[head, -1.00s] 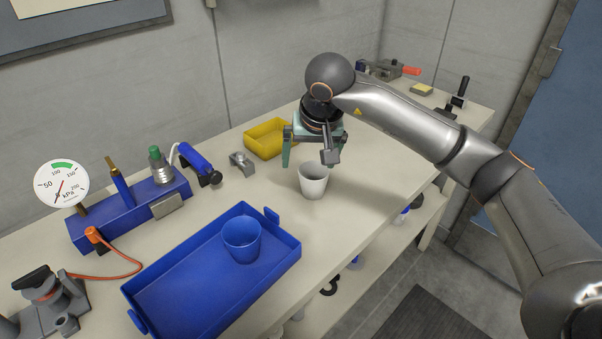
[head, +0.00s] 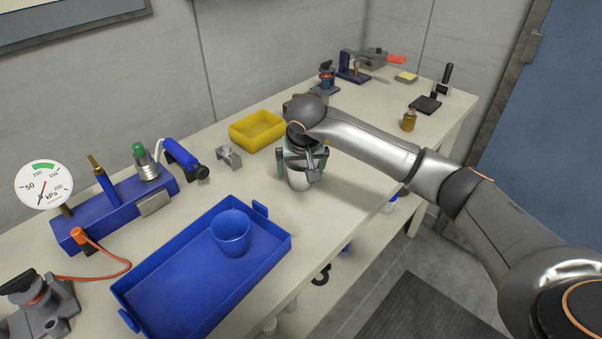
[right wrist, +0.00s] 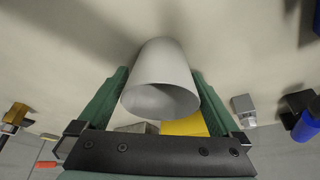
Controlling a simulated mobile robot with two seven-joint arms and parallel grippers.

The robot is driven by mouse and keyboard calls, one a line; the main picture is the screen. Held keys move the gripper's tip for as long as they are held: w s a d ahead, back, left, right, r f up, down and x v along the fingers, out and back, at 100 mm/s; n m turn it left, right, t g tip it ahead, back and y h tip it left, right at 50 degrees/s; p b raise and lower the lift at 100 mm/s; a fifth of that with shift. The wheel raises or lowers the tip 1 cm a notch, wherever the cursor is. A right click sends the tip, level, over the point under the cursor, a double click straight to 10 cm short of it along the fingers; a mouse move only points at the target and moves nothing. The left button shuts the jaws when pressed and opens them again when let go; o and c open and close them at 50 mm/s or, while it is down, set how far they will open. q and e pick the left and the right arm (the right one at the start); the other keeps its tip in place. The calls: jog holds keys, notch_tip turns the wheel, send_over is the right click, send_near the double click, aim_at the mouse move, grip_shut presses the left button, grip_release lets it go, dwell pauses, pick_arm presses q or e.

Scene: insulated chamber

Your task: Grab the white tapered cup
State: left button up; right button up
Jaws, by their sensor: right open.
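The white tapered cup (head: 299,180) stands upright on the bench, to the right of the blue tray, its upper part partly hidden by my gripper in the head view. In the right wrist view the cup (right wrist: 160,82) lies between the two green fingers, with its open rim toward the camera. My right gripper (head: 301,168) is lowered around the cup from above. In the right wrist view the right gripper (right wrist: 160,95) is open, one finger on each side of the cup. My left gripper is not in view.
A blue tray (head: 157,311) holding a blue cup (head: 231,232) sits left of the white cup. A yellow bin (head: 257,131) and a grey clamp-like part (head: 229,157) are behind it. A small amber bottle (head: 409,120) stands farther right. The bench's front edge is close.

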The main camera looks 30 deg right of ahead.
jog(key=shift+w+f, duration=0.15)
jog(key=shift+f, duration=0.15)
jog(key=shift+c, duration=0.2)
jog(key=c, duration=1)
